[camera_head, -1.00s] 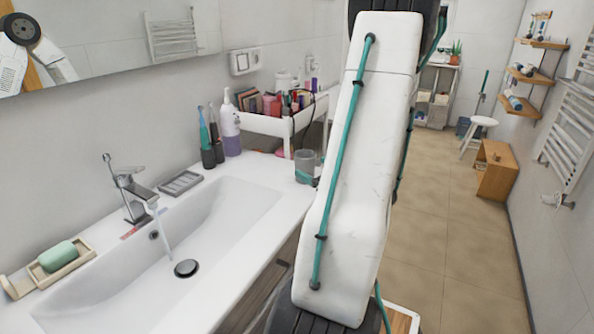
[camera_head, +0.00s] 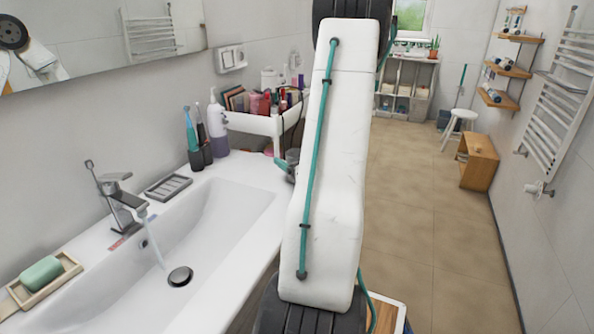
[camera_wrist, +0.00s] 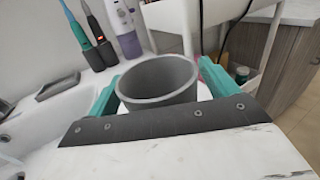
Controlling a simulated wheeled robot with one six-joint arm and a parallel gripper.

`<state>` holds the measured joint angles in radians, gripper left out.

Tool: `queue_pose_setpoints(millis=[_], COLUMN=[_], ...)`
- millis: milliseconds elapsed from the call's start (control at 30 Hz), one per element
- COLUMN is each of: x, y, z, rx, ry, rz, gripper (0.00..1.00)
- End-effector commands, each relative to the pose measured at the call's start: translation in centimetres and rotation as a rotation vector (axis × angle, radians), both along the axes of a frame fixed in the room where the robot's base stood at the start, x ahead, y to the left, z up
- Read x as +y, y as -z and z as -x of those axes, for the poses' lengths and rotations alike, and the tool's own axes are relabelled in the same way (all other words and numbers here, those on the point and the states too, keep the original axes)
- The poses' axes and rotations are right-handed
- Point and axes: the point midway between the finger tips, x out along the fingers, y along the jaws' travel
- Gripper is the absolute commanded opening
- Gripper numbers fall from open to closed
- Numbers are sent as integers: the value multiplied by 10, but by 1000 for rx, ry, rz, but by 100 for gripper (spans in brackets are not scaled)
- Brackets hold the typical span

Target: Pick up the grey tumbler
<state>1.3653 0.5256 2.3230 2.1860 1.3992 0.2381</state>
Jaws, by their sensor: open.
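The grey tumbler (camera_wrist: 158,80) stands upright with its open rim up, and it looks empty. In the wrist view it is between the two teal fingers of my gripper (camera_wrist: 158,88), one on each side. The fingers are open; a small gap shows at the left, and I cannot tell whether the right finger touches. In the head view only a small part of the tumbler (camera_head: 292,157) shows, at the counter's right end beside my arm. My arm hides most of it and the gripper there.
A white cart (camera_head: 250,122) full of cosmetics stands just behind the tumbler. Toothbrushes and a lotion bottle (camera_head: 217,125) stand to its left on the counter. The sink (camera_head: 215,215) with running water is in front. Open floor (camera_head: 415,200) lies to the right.

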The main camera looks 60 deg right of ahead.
Motion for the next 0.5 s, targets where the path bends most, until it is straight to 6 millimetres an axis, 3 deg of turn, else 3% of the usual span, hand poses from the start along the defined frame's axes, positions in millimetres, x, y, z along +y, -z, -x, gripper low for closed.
queue_pose_setpoints(millis=[267, 433, 500], x=[-2, -2, -2], y=[0, 0, 0], z=[-1, -1, -1], rx=[0, 0, 0], ry=[3, 3, 3], rz=[-1, -1, 0], gripper=[83, 37, 37])
